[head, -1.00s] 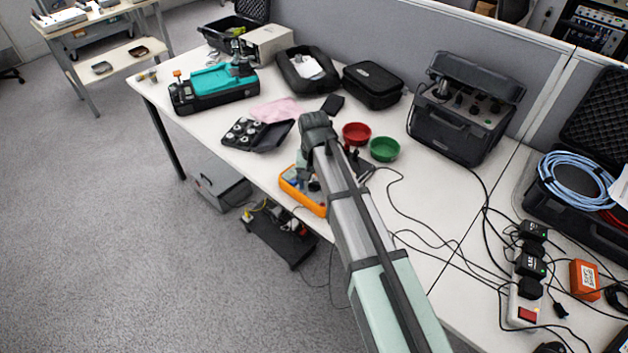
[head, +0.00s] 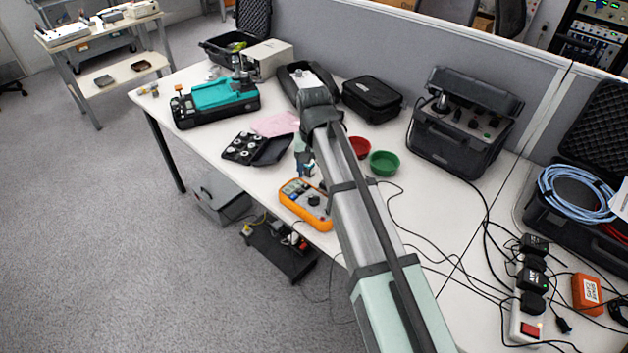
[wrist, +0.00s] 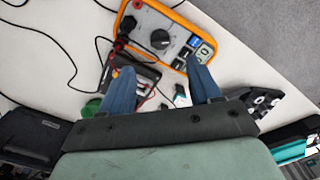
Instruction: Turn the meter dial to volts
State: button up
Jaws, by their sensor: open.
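The orange-edged meter (head: 306,205) lies near the front edge of the white table in the head view. Its round black dial (head: 314,200) shows on its face. In the wrist view the meter (wrist: 150,20) lies at the top, with the dial (wrist: 160,39) ahead of and between my fingertips. My gripper (wrist: 162,76) is open and empty, its two blue fingers apart and short of the dial in the picture. In the head view my arm covers part of the table beside the meter, and one blue finger (head: 304,165) shows. The dial's pointer setting is too small to read.
Red bowl (head: 360,147) and green bowl (head: 384,163) stand right of my arm. A black case of round parts (head: 245,148) lies left. Black leads (wrist: 105,50) run beside the meter. A large black instrument case (head: 458,140) stands at the back right.

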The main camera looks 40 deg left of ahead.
jog(key=shift+r, duration=1.65)
jog(key=shift+f, duration=0.1)
